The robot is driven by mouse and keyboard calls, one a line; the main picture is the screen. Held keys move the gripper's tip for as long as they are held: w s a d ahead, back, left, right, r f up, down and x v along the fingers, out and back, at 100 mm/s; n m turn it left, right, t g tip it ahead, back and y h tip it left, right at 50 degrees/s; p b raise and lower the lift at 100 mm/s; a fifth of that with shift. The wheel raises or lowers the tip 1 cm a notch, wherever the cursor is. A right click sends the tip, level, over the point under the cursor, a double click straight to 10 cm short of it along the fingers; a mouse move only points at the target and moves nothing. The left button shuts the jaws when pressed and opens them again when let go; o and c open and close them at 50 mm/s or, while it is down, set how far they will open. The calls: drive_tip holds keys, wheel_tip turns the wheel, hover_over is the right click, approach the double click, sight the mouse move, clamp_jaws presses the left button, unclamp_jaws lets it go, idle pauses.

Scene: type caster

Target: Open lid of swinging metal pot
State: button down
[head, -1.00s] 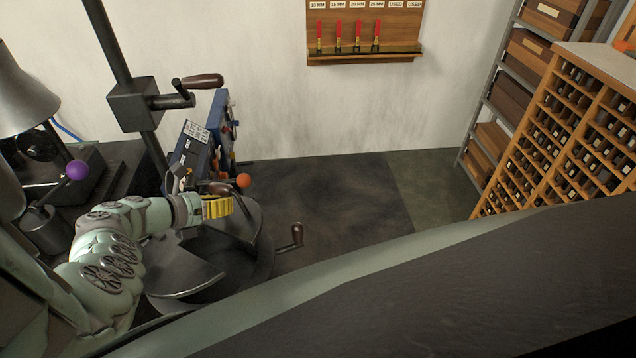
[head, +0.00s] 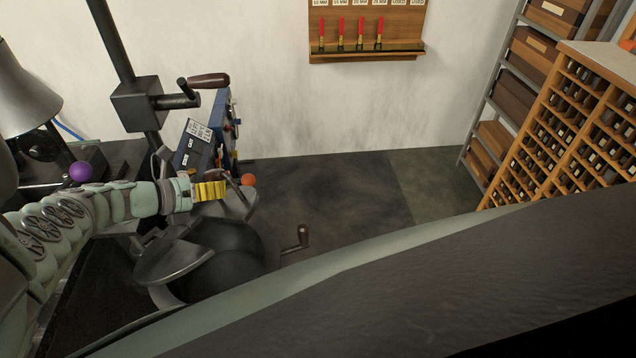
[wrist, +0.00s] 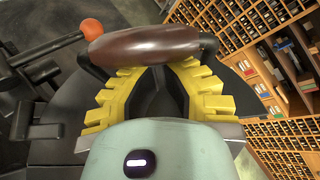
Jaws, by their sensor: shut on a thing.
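The metal pot (head: 228,262) is a dark round vessel at the lower left of the head view. One grey lid flap (head: 172,262) lies over its left side. Another grey lid part (head: 238,205) stands raised behind the pot, beside my gripper (head: 210,190). In the wrist view, the yellow-fingered gripper (wrist: 157,78) is shut on a brown wooden handle (wrist: 143,45), which lies across the fingertips on dark metal brackets. My gripper and arm partly hide the lid and handle in the head view.
An orange ball knob (head: 248,179) is just right of my gripper. A crank (head: 301,238) stands right of the pot. A purple knob (head: 80,172) and lamp (head: 25,95) are at left. A type cabinet (head: 570,125) stands at right. The middle floor is clear.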

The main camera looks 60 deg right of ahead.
sight(207, 174)
drive_tip(key=shift+n+g, duration=0.7)
drive_tip(key=shift+w+d+r+b, duration=0.1)
drive_tip(key=shift+w+r+b, duration=0.55)
drive_tip(key=shift+w+b, duration=0.4)
drive_tip(key=shift+w+r+b, duration=0.6)
drive_tip(key=shift+w+b, duration=0.1)
drive_tip(key=shift+b, duration=0.55)
drive_tip(key=shift+w+r+b, duration=0.8)
drive_tip(key=shift+w+b, duration=0.1)
drive_tip(key=shift+w, duration=0.05)
drive_tip(key=shift+r, duration=0.15)
